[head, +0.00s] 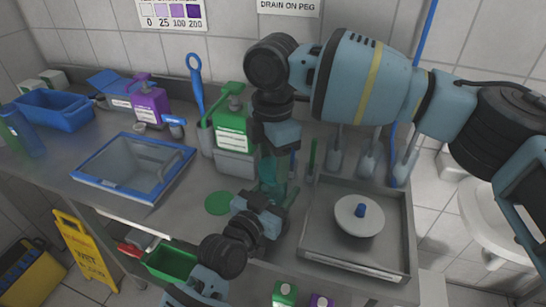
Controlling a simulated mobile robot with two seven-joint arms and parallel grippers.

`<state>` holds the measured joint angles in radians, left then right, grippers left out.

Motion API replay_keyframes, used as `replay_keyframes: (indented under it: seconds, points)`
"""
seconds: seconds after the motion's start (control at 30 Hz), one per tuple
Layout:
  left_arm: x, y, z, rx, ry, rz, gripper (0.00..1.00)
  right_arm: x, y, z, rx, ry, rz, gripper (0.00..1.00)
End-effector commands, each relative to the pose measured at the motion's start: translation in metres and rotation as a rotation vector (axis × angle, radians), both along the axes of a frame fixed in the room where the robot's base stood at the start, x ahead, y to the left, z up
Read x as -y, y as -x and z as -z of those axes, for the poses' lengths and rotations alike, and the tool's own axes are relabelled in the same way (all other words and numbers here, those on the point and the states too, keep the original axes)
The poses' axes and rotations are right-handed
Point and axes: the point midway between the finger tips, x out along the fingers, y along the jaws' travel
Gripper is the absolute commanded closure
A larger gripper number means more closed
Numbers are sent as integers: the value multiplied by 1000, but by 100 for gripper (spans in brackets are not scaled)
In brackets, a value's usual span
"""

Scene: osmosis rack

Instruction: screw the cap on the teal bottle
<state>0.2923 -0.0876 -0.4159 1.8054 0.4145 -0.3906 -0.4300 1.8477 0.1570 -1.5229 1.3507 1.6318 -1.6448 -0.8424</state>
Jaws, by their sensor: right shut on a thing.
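The teal bottle (269,172), see-through and upright, stands near the front of the steel counter, between my two grippers. My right gripper (276,150) comes down over the bottle's top and is shut; the cap itself is hidden there, so I cannot see how it sits on the neck. My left gripper (266,203) is low at the bottle's lower part, coming up from the front. Its fingers are mostly hidden, so I cannot tell whether they grip the bottle or are only beside it.
A flat green disc (219,203) lies left of the bottle. A steel tray (317,247) with a white round piece (358,217) stands to the right. Behind is a green pump bottle (232,132); a blue-rimmed basin (98,189) is left. A yellow floor sign (84,250) stands below.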

Motion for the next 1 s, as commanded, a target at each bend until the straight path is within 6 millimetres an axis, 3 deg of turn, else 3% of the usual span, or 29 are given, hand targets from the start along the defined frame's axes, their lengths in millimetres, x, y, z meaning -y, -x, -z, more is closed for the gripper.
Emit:
replay_keyframes:
  seconds: [0.27,0.8,0.87,1.0]
  points:
    - [0,0,0,-1,-1,0,100,-1,1,0,-3,-2,82,73]
    - [0,0,0,-1,-1,0,100,-1,1,1,-4,0,932,73]
    - [0,0,1,-1,-1,0,100,-1,1,1,-4,-1,1005,73]
    - [0,0,1,-1,-1,0,100,0,1,0,-2,-1,992,73]
